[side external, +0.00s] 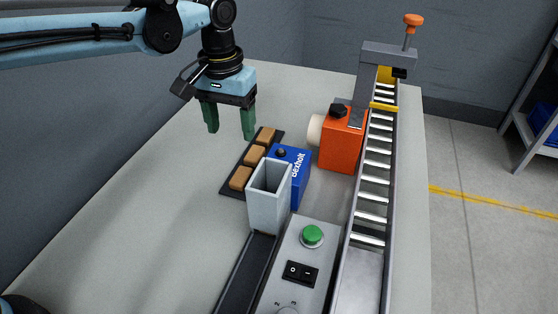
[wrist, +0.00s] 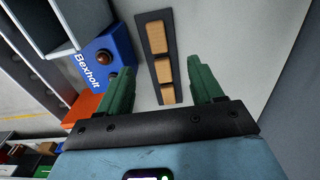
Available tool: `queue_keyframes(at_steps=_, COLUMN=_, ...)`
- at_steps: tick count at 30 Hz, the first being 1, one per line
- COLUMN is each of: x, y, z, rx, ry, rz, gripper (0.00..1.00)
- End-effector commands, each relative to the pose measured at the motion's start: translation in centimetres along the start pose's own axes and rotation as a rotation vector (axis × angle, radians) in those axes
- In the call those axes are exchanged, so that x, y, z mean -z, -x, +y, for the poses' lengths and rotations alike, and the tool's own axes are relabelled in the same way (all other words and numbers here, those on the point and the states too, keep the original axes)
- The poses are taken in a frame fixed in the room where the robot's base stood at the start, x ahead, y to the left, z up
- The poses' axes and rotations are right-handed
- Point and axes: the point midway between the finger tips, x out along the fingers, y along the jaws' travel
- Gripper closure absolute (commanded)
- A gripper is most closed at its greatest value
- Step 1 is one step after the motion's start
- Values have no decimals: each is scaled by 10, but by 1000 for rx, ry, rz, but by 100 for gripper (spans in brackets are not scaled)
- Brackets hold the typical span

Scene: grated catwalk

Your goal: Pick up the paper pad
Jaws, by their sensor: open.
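I cannot make out a paper pad with certainty in either view. Three tan blocks (side external: 254,155) sit in a row on a flat dark strip (side external: 229,184) on the grey table. They also show in the wrist view, where the middle block (wrist: 165,69) lies between my fingers in the picture. My gripper (side external: 230,134) has two green fingers, spread apart and empty. It points down and hangs above the table, up and left of the strip in the side view. In the wrist view my gripper (wrist: 163,72) shows nothing held between its fingers.
A blue Bexholt box (side external: 290,178) and an open grey bin (side external: 269,205) stand close right of the strip. An orange unit (side external: 341,145), a roller track (side external: 372,180) and a control panel (side external: 303,250) with a green button lie beyond. The left tabletop (side external: 150,190) is clear.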

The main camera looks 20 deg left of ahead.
Motion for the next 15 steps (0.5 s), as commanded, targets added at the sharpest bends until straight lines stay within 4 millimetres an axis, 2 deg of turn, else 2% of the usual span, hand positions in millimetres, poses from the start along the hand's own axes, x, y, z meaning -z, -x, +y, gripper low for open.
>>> queue_keyframes(at_steps=5, x=1, y=-14, z=5, rx=5, ry=1, rz=-11, gripper=34)
queue_keyframes(at_steps=15, x=1, y=-64, z=4, rx=4, ry=1, rz=-10, gripper=34)
